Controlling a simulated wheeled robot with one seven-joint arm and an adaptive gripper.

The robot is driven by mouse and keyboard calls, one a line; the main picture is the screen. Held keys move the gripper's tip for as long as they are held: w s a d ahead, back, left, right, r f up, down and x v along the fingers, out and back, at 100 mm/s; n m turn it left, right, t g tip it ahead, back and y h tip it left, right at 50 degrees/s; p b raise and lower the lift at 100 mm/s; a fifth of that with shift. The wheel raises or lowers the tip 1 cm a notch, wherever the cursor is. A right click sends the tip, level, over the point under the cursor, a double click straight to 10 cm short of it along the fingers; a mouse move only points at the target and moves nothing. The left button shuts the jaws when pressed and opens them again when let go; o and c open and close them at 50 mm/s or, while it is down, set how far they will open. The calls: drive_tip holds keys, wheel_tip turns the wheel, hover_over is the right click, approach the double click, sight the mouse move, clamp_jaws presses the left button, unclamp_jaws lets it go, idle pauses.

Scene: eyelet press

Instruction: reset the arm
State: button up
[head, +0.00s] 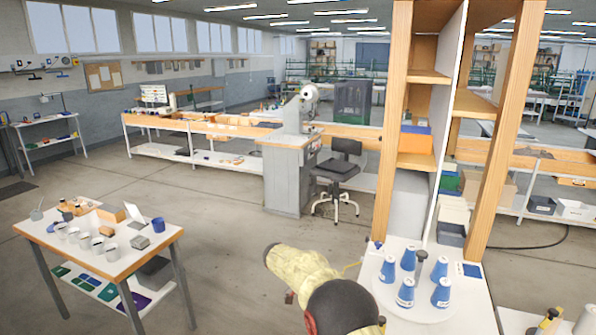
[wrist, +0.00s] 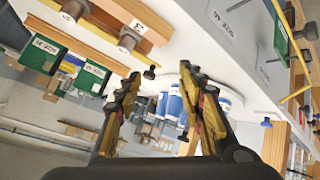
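My arm (head: 308,268), in a yellowish cover with a dark joint, shows at the bottom middle of the head view. In the wrist view my gripper (wrist: 160,72) has its two dark and yellow fingers apart. No object is held between them. Blue and white things (wrist: 172,104) show behind the gap, apart from the fingers. In the head view the gripper's fingers cannot be made out.
A white round tray (head: 420,308) with several blue cones (head: 407,292) stands right of my arm, beside a wooden shelf (head: 480,165). A small table (head: 150,238) with cups stands at left. Open floor (head: 225,255) lies between. Green boxes (wrist: 88,78) show in the wrist view.

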drive_tip(key=s+f+n, duration=0.1)
drive_tip(key=n, duration=0.1)
drive_tip(key=s+a+f+n+y, duration=0.1)
drive_tip(key=s+n, duration=0.1)
drive_tip(key=s+f+n+y, duration=0.1)
drive_tip(key=s+n, duration=0.1)
drive_tip(key=shift+s+a+f+g, duration=0.1)
drive_tip(key=shift+a+f+g, duration=0.2)
drive_tip(key=shift+f, duration=0.1)
drive_tip(key=s+d+r+n+t+y, duration=0.2)
drive_tip(key=s+r, duration=0.5)
drive_tip(key=s, duration=0.4)
drive_tip(key=s+d+r+n+t+y, duration=0.2)
drive_tip(key=s+r, duration=0.6)
drive_tip(key=s, duration=0.4)
drive_tip(key=s+d+r+n+t+y, duration=0.2)
drive_tip(key=s+r, duration=0.6)
drive_tip(key=s, duration=0.4)
drive_tip(key=shift+s+r+n+t+y, duration=0.15)
drive_tip(key=shift+s+n+t+y, duration=0.1)
drive_tip(key=shift+n+t+y, duration=0.5)
